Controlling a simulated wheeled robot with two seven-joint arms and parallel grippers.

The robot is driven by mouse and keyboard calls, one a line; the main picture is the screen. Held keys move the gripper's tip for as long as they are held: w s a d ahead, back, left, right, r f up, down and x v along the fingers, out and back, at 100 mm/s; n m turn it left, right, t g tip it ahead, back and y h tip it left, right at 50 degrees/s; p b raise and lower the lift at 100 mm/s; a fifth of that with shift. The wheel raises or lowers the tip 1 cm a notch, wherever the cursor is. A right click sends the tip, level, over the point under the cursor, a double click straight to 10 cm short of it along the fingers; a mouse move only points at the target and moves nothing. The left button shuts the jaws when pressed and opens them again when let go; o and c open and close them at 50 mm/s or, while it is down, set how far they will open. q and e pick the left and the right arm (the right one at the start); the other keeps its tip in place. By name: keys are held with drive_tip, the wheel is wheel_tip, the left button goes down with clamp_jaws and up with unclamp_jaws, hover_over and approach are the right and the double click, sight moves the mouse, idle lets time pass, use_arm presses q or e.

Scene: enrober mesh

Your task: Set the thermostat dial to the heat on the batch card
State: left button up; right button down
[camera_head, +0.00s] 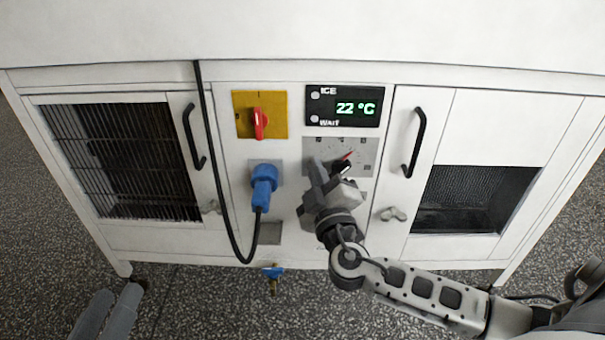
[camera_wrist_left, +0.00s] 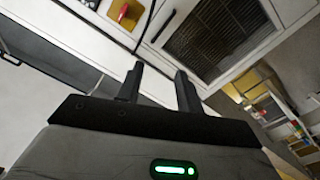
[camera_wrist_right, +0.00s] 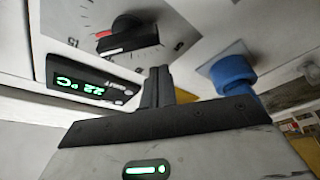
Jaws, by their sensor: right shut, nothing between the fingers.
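The thermostat dial (camera_head: 343,165) is a black knob with a red mark on a grey scale plate (camera_head: 365,147), below the display. It points to the upper right in the head view. In the right wrist view the knob (camera_wrist_right: 128,38) is at the upper left. My right gripper (camera_head: 318,168) is shut and empty, its fingertips just beside the knob; contact cannot be told. It also shows in the right wrist view (camera_wrist_right: 160,75). My left gripper (camera_wrist_left: 158,82) is open and empty, low at the left, away from the panel. No batch card is identifiable.
The display (camera_head: 345,107) reads 22 °C, with ICE and WAIT lamps unlit. A red switch (camera_head: 260,123) on a yellow plate and a blue plug (camera_head: 264,185) with a hanging black cable (camera_head: 225,190) are left of the dial. Black door handles (camera_head: 414,142) stick out on both sides.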

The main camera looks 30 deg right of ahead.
use_arm(q)
drive_tip(key=shift+s+a+r+m+t+b, duration=0.1)
drive_tip(key=shift+r+m+t+b, duration=0.05)
drive_tip(key=shift+r+m+t, duration=0.25)
drive_tip(key=shift+s+a+r+m+t+b, duration=0.15)
drive_tip(key=shift+r+m+t, duration=0.15)
drive_tip(key=shift+r, duration=0.15)
use_arm(e)
drive_tip(key=shift+s+d+f, duration=0.9)
drive_tip(key=shift+d+f, duration=0.1)
use_arm(q)
drive_tip(key=shift+w+d, duration=0.1)
use_arm(e)
drive_tip(key=shift+s+d+f+n, duration=0.25)
drive_tip(key=shift+f+n, duration=0.15)
drive_tip(key=shift+n, duration=0.4)
use_arm(q)
drive_tip(key=shift+r+h, duration=0.1)
drive_tip(key=shift+h, duration=0.3)
use_arm(e)
drive_tip(key=shift+d, duration=0.15)
